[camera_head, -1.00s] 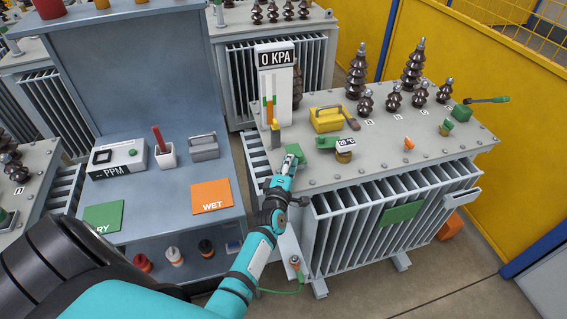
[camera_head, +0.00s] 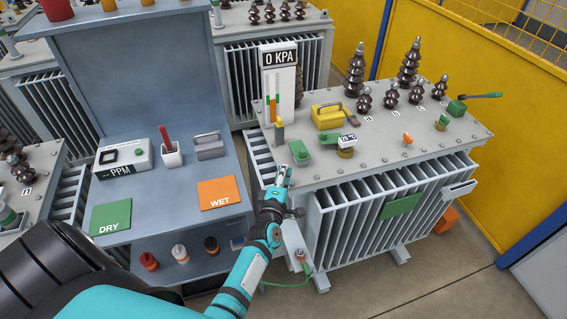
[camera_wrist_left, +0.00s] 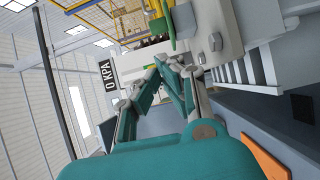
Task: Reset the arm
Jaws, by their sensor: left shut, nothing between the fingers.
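My left gripper (camera_head: 284,174) is at the front left corner of the grey transformer (camera_head: 400,165) in the head view, its fingers pointing away from me. It is shut with nothing in it. In the left wrist view the closed fingers (camera_wrist_left: 172,68) show in front of the transformer's side. A small green block (camera_head: 299,152) on the transformer top lies just beyond the fingertips, with a visible gap. My right gripper is in neither view.
A blue-grey bench (camera_head: 165,205) on the left bears a PPM meter (camera_head: 122,160), a white cup (camera_head: 171,157), a grey case (camera_head: 209,147), a green DRY mat (camera_head: 110,218) and an orange WET mat (camera_head: 219,193). A gauge reads 0 KPA (camera_head: 278,58). Yellow panels (camera_head: 500,130) stand right.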

